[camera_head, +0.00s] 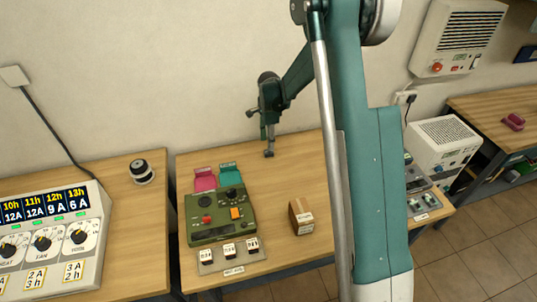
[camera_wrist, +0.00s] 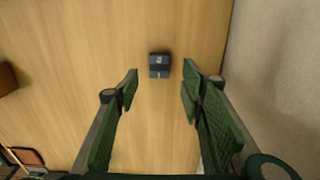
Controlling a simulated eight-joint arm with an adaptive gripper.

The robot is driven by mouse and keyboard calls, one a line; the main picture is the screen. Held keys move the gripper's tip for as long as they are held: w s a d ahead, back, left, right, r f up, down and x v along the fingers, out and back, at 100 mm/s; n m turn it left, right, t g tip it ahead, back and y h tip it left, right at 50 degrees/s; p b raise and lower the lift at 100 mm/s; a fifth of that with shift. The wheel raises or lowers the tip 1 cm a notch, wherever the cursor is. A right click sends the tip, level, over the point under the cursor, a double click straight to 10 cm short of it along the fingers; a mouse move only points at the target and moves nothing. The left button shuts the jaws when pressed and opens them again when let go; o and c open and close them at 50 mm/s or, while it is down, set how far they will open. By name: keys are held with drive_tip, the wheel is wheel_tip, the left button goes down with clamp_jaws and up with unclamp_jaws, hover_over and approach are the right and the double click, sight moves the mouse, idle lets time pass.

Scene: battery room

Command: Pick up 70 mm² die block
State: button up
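A small dark grey block (camera_wrist: 159,65) with a pale mark lies on the wooden table in the wrist view. I take it for the die block, but its marking is too small to read. It sits beyond and between the fingertips of my gripper (camera_wrist: 160,80), apart from both green fingers. My gripper is open and empty. In the head view my gripper (camera_head: 267,125) hangs over the back of the middle table, pointing down. A small dark block (camera_head: 268,153) shows just below it.
A brown box (camera_head: 301,217) stands on the middle table (camera_head: 285,178). A green device (camera_head: 219,214) with pink and teal tags stands at left, with several small labelled blocks (camera_head: 229,250) in front. A black-and-white cylinder (camera_head: 142,172) is on the left table. The wall is close behind.

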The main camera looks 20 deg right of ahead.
drive_tip(key=shift+f, duration=0.2)
drive_tip(key=shift+s+a+f, duration=0.1)
drive_tip(key=shift+f, duration=2.45)
drive_tip(key=c, duration=1.1)
drive_tip(key=shift+r, duration=0.15)
drive_tip(key=shift+r, duration=4.85)
